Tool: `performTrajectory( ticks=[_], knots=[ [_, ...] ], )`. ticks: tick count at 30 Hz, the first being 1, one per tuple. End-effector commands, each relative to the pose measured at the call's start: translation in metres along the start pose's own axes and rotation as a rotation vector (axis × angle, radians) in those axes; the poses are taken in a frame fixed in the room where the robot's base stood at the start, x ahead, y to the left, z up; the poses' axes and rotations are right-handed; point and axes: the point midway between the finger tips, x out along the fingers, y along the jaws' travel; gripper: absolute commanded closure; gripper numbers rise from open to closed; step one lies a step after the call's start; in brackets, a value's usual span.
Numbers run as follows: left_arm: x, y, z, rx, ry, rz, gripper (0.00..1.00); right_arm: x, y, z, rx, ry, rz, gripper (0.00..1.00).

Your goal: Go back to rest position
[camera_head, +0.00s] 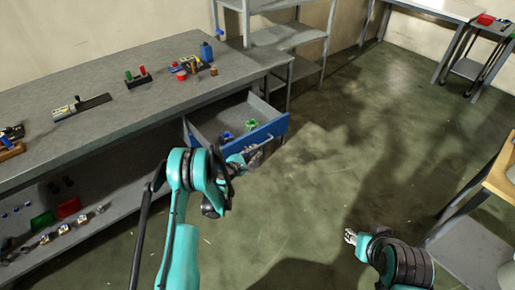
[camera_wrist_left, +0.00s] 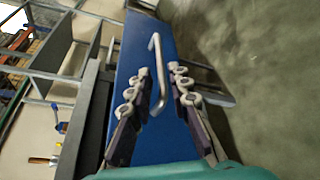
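My left gripper (camera_head: 250,156) is by the blue front (camera_head: 268,138) of a pulled-out drawer under the grey workbench. In the left wrist view its two fingers (camera_wrist_left: 161,70) are apart, with the silver bar handle (camera_wrist_left: 156,52) of the blue drawer front (camera_wrist_left: 135,55) between them. The fingers do not appear closed on the handle; whether one touches it I cannot tell. My right gripper (camera_head: 351,237) hangs over the bare floor at the lower right, away from everything; its fingers are too small to read.
Green and blue items (camera_head: 250,125) lie in the open drawer. The workbench (camera_head: 140,60) carries tools and small bottles; its lower shelf (camera_head: 85,228) holds several small parts. Grey shelving (camera_head: 285,36) stands behind. A wooden-topped table (camera_head: 498,180) is at right. The middle floor is clear.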

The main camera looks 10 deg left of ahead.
Motion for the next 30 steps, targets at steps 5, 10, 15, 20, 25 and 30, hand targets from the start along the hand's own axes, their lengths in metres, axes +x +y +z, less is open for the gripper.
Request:
performTrajectory(
  ticks=[5,10,15,20,25,30],
  knots=[
    [-0.005,0.0,0.0,0.0,0.0,0.0,0.81,0.0,0.0,0.0,0.0,0.0,0.0,0.6],
    [-0.005,0.0,0.0,0.0,0.0,0.0,0.81,0.0,0.0,0.0,0.0,0.0,0.0,0.6],
    [-0.005,0.0,0.0,0.0,0.0,0.0,0.81,0.0,0.0,0.0,0.0,0.0,0.0,0.6],
    [-0.006,0.006,0.007,0.025,0.0,-0.011,0.81,0.0,0.0,0.0,0.0,0.0,0.0,0.6],
    [-0.015,0.036,0.042,0.174,0.005,-0.073,0.81,0.0,0.0,0.0,0.0,0.0,0.0,0.6],
    [-0.045,0.071,0.097,0.426,0.007,-0.181,0.81,0.0,0.0,0.0,0.0,0.0,0.0,0.6]
  ],
)
